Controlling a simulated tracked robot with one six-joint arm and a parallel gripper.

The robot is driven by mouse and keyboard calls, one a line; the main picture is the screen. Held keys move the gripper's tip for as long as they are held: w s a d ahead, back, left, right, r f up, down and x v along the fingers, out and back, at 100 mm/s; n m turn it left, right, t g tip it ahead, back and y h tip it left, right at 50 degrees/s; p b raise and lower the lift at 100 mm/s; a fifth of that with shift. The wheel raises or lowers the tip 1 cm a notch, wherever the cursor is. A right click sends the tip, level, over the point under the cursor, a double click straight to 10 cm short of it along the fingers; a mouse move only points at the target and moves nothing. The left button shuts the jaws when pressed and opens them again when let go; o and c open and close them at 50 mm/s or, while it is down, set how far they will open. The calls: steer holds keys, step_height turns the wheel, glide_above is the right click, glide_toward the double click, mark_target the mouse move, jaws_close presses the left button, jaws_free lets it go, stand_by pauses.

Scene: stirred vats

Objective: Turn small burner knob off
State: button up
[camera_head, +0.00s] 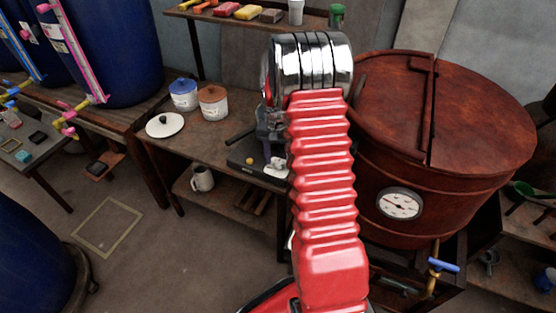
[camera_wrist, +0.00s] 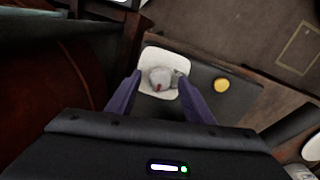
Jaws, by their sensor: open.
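The small burner knob (camera_wrist: 162,77) is a round grey knob with a red mark on a white square plate (camera_wrist: 152,57). In the wrist view the red mark points toward the bottom edge. The knob is on the front of a dark burner unit (camera_head: 246,158), which stands on the wooden bench. My gripper (camera_wrist: 160,80) is open, with its purple fingers on either side of the knob. I cannot tell whether they touch it. In the head view my gripper (camera_head: 272,146) is over the burner's right part and hides some of it.
A yellow button (camera_wrist: 222,85) sits beside the knob. A large copper-red vat (camera_head: 460,110) with a dial gauge (camera_head: 400,204) stands close on the right. Two lidded pots (camera_head: 184,96) and a white lid (camera_head: 165,125) lie left on the bench. A mug (camera_head: 203,179) is below.

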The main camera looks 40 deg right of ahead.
mark_target(277, 162)
step_height(277, 162, up, 14)
steer(key=shift+w+a+f, duration=0.15)
steer(key=shift+w+f, duration=0.05)
stand_by(0.4)
steer(key=shift+r, duration=0.1)
stand_by(0.4)
steer(key=s+a+r+n+t, duration=0.1)
steer(key=s+a+r+n, duration=0.1)
steer(key=s+a+r, duration=0.45)
steer(key=s+a+r+n+t, duration=0.2)
steer(key=s+a+r+n, duration=0.1)
steer(key=a+r, duration=0.5)
steer(key=s+a+n+t, duration=0.3)
steer(key=s+a+n, duration=0.1)
steer(key=s+a, duration=0.7)
steer(key=s, duration=0.3)
steer(key=shift+s+a+n, duration=0.15)
steer(key=shift+s+n, duration=0.25)
steer(key=shift+r, duration=0.1)
steer(key=shift+c, duration=0.6)
